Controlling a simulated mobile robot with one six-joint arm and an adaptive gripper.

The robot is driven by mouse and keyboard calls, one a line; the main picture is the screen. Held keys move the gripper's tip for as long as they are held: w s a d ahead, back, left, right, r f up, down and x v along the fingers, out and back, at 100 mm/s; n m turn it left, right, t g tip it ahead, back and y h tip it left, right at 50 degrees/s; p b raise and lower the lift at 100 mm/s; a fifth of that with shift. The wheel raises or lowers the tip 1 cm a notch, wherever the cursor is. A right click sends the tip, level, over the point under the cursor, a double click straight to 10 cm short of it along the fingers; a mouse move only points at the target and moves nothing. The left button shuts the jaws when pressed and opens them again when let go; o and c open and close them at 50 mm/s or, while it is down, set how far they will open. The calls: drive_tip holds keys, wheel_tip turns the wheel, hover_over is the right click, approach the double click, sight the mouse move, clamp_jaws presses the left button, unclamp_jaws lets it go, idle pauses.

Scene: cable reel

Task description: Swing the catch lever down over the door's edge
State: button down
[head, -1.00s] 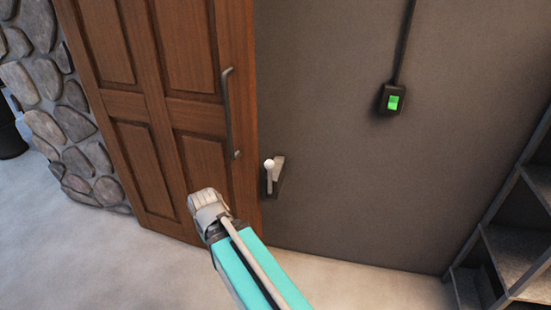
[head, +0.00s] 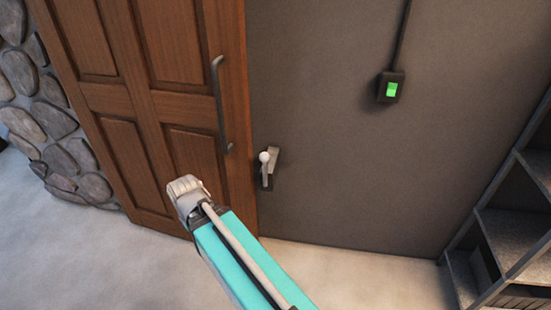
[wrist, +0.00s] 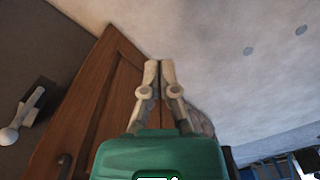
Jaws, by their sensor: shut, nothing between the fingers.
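The catch (head: 270,168) is a small dark plate on the grey wall, just right of the brown panelled door (head: 165,125). Its lever has a white ball knob (head: 264,157) and does not appear to lie across the door's edge. In the wrist view the knob (wrist: 9,136) is at the far left. The door looks closed against the wall, with a dark bar handle (head: 219,105). My gripper (wrist: 159,68) has its two pale fingers together and empty, in front of the door and to the right of the catch in that view. In the head view my arm's end is left of and below the catch.
A dark box with a green switch (head: 391,89) hangs on the wall at upper right, with a cable above it. Dark shelves (head: 505,215) stand at the right. A stone wall (head: 50,115) is left of the door. The pale floor (head: 360,275) looks clear.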

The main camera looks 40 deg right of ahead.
drive_tip(key=w, duration=0.1)
drive_tip(key=m+t+y+b, duration=0.8)
drive_tip(key=m+t+b, duration=0.4)
drive_tip(key=t+b, duration=0.25)
approach(269, 157)
drive_tip(key=r+v, duration=0.1)
drive_tip(key=v, duration=0.5)
drive_tip(key=shift+d+f+g, duration=0.1)
drive_tip(key=shift+d+g, duration=0.05)
drive_tip(key=shift+g, duration=0.3)
drive_tip(key=shift+w+b, duration=0.2)
drive_tip(key=shift+b, duration=0.1)
drive_tip(key=b+x, duration=0.2)
drive_tip(key=x, duration=1.1)
drive_tip(key=shift+w+a+f+b, duration=0.1)
drive_tip(key=shift+w+a+b, duration=0.1)
drive_tip(key=shift+w+b, duration=0.15)
